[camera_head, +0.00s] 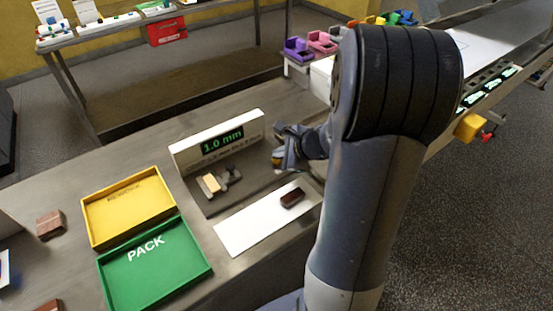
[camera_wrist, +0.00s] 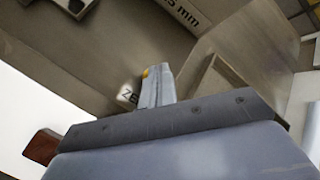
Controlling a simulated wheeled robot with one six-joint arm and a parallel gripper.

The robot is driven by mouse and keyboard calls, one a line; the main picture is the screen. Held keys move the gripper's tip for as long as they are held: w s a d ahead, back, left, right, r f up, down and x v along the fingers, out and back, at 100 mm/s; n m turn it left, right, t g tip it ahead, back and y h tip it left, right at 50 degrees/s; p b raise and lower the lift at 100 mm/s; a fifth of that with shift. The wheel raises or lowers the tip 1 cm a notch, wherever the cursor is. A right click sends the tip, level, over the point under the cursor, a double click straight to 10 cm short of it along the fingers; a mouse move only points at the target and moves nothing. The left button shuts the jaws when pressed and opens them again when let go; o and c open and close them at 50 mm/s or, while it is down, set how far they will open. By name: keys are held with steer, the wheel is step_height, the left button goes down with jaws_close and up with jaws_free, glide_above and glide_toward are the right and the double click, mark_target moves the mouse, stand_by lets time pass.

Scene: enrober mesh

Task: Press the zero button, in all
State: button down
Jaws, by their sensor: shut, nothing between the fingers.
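The zero button (camera_wrist: 128,95) is a pale block marked "ZE" in the wrist view, its remaining letters hidden behind my fingers. My gripper (camera_wrist: 157,85) is shut and empty, its fingertips right beside the button in that view. I cannot tell whether they touch it. In the head view my gripper (camera_head: 281,158) is at the right end of the gauge, and I cannot make out the button there. The gauge's display panel (camera_head: 190,154) reads "1.0 mm" in green. A small beige block and grey parts (camera_head: 213,184) sit on its dark base.
A white strip (camera_head: 245,229) with a dark brown piece (camera_head: 292,198) lies in front of the gauge. A yellow tray (camera_head: 88,222) and a green PACK tray (camera_head: 195,262) are at the left. A brown block (camera_head: 50,224) lies left of them.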

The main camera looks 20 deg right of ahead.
mark_target(280, 162)
steer(key=shift+f, duration=0.2)
steer(key=shift+r, duration=0.15)
stand_by(0.3)
steer(key=shift+r+p, duration=0.55)
steer(key=shift+r, duration=0.2)
steer(key=shift+r, duration=0.1)
step_height(280, 162, up, 5)
steer(key=p, duration=0.4)
stand_by(0.7)
